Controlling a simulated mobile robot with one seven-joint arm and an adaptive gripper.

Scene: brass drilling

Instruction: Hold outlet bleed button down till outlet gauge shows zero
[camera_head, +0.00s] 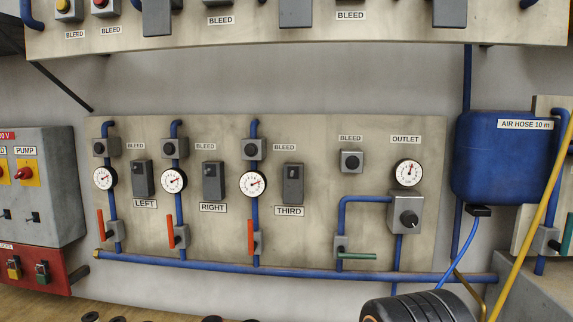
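The outlet bleed button (351,161) is a dark round button on a small grey box, under a BLEED label on the lower panel. The outlet gauge (408,173) is a white dial to its right, under the OUTLET label. Its needle points roughly straight up; the scale numbers are too small to read. Nothing visible touches the button, and I cannot tell from this view whether it is pressed. My gripper is not in view.
Below the gauge is a regulator knob (408,218); a green lever (358,256) lies horizontal. Left are three lines with gauges and red levers. A black rounded body (415,308) is at the bottom edge. A blue tank (505,160) and yellow hose (535,205) are right.

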